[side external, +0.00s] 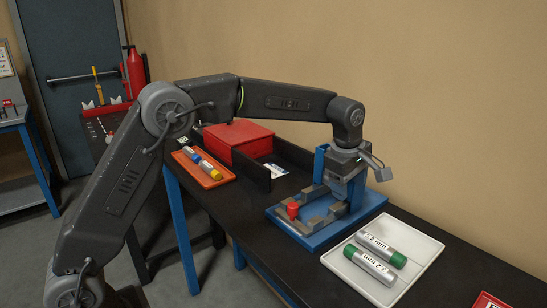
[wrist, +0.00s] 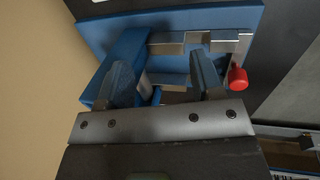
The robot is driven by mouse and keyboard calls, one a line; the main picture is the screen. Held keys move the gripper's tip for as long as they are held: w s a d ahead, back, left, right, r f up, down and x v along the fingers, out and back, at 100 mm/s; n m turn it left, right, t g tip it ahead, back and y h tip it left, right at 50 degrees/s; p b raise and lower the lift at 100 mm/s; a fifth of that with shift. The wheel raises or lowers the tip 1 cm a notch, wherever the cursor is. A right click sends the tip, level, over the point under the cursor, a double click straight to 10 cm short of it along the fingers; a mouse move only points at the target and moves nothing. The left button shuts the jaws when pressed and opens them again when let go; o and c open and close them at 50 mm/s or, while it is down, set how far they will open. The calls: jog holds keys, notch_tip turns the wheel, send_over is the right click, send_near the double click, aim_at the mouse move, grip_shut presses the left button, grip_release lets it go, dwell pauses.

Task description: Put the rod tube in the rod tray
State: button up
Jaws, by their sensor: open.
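Two grey tubes with green caps lie side by side in a white tray at the lower right of the side view. The rear tube (side external: 380,250) and the front tube (side external: 369,264) carry printed labels ending in "mm". The white tray (side external: 425,247) has bare room around them. I cannot tell from looks alone which tray is the rod tray. My gripper (side external: 338,190) points down over a blue fixture (side external: 280,215), behind and left of the white tray. In the wrist view my gripper (wrist: 163,78) has its fingers apart, with no tube between them.
The blue fixture has grey blocks and a red knob (side external: 293,209), also in the wrist view (wrist: 237,78). An orange tray (side external: 184,158) with blue and yellow items and a red box (side external: 238,138) stand farther left. A red object (side external: 490,300) is at the lower right edge.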

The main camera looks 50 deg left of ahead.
jog(key=s+a+r, duration=0.1)
jog(key=s+a, duration=0.3)
jog(key=a, duration=0.4)
jog(key=s+a+r, duration=0.1)
jog(key=s+a, duration=0.2)
jog(key=a, duration=0.6)
jog(key=s+d+r+m+t, duration=0.1)
jog(key=s+d+r+m, duration=0.1)
jog(key=s+d+m, duration=0.45)
jog(key=s+d+r+m+t, duration=0.1)
jog(key=s+r+m, duration=0.2)
jog(key=s, duration=0.6)
jog(key=s+d+f+m, duration=0.1)
jog(key=s+f+m, duration=0.1)
jog(key=s+m, duration=0.2)
jog(key=s+d+f+m+t, duration=0.1)
jog(key=s+d+f+m, duration=0.1)
jog(key=s+m, duration=0.2)
jog(key=s, duration=0.3)
jog(key=shift+s, duration=0.15)
